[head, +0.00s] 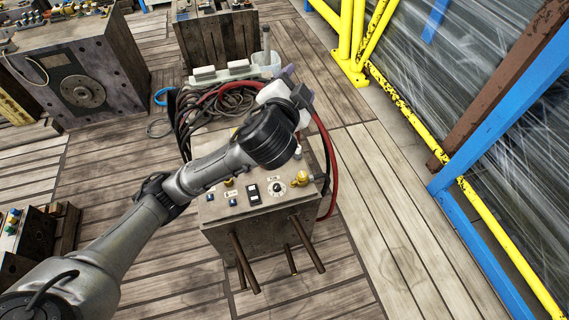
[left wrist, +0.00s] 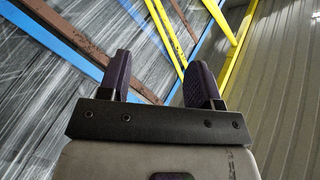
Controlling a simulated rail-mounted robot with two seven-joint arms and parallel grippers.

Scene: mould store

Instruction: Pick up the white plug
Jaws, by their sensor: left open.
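My left gripper (head: 296,83) is above the far right part of a grey control box (head: 245,208), pointing away to the upper right. Its dark purple fingers are spread with nothing between them, as the left wrist view (left wrist: 160,68) also shows. A small white piece (head: 297,151) shows below my wrist near the box's right edge; I cannot tell whether it is the white plug. Pale blocks (head: 205,74) stand at a white tray behind the box. No plug shows in the left wrist view. My forearm and wrist hide part of the box top. My right gripper is out of view.
Black and red cables (head: 225,98) lie coiled behind the box, and a red hose (head: 329,165) loops down its right side. A yellow post (head: 352,40) and blue rail (head: 480,150) stand right. The plank floor right of the box is clear.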

